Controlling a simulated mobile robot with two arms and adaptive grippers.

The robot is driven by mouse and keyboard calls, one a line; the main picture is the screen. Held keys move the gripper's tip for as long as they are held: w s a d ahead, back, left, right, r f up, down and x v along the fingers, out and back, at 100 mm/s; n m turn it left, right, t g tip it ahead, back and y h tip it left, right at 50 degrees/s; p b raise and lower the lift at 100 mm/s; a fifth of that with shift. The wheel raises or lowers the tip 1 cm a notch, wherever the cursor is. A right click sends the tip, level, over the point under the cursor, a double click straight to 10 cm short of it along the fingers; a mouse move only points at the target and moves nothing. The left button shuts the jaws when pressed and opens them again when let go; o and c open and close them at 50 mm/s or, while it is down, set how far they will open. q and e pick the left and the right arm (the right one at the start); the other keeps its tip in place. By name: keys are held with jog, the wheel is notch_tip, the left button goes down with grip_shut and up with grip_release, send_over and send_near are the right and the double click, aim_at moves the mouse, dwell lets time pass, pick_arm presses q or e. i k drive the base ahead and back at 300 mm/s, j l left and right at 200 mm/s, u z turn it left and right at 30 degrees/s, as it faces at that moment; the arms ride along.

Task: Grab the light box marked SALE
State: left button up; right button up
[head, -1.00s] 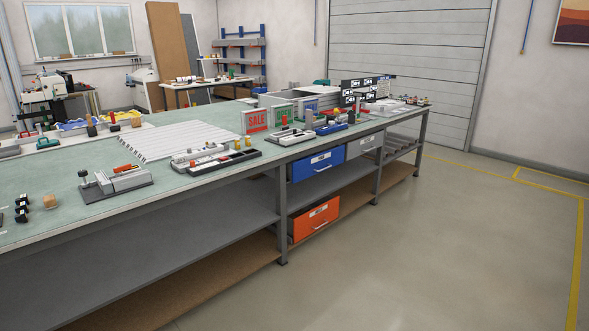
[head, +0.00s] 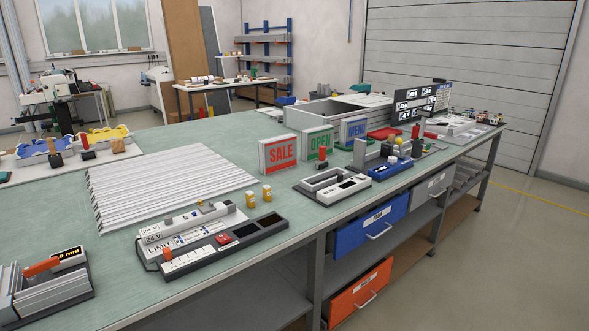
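The SALE light box (head: 281,154) stands upright on the green worktop in the head view, a little right of the middle. It has a pale frame and red letters and frame on its face. To its right stand the OPEN light box (head: 317,144) in green and the MENU light box (head: 354,132) in blue, in a row running back. Nothing hides the front of the SALE box. Neither of my grippers shows in the head view.
Silver profiles (head: 165,180) lie left of the SALE box. Small yellow-capped bottles (head: 259,193), a black-and-white device (head: 333,185) and a long control unit (head: 220,245) stand in front. Blue (head: 370,225) and orange (head: 358,293) drawers hang below the worktop (head: 120,265). Floor is clear at right.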

aim_at(280, 153)
jog(key=i+z, duration=0.1)
jog(key=i, duration=0.45)
jog(key=i+j+z, duration=0.15)
jog(key=i, duration=0.4)
jog(key=i+l, duration=0.15)
